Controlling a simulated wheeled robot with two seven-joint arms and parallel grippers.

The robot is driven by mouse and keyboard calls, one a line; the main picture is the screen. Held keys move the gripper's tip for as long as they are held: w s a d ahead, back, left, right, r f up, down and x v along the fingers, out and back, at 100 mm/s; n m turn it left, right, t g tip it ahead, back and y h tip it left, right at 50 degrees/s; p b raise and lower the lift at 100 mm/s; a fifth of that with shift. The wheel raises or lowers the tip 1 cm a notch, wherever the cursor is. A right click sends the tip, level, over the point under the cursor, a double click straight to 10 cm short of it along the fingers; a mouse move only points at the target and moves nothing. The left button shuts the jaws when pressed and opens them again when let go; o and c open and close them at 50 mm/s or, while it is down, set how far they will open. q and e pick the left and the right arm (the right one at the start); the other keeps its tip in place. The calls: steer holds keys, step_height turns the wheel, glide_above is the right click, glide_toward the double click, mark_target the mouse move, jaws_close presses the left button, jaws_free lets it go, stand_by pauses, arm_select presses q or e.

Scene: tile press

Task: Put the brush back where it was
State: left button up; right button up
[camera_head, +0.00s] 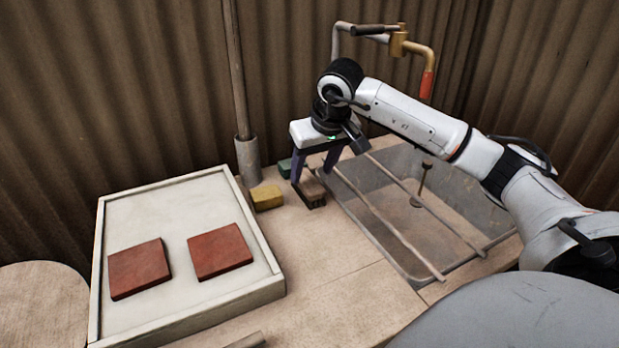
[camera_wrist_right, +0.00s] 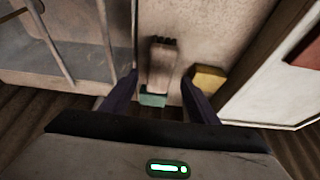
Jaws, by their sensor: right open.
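The brush (camera_head: 312,190), a small brown wooden block with dark bristles at one end, lies on the bench between the sink and the yellow block. It also shows in the right wrist view (camera_wrist_right: 161,66), between the finger lines. My right gripper (camera_head: 313,177) is open, pointing down over the brush, with one finger on each side. In the right wrist view the gripper (camera_wrist_right: 160,77) shows a gap between each finger and the brush. Whether the fingertips touch the bench is unclear. My left gripper is not in view.
A yellow block (camera_head: 266,197) and a green block (camera_head: 285,167) lie close to the brush. A metal sink (camera_head: 450,262) with two rods (camera_head: 400,235) across it is at right. A white tray (camera_head: 180,318) with two red tiles (camera_head: 220,252) is at left. The front bench is mostly clear.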

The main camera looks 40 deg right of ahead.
steer(key=v, duration=0.6)
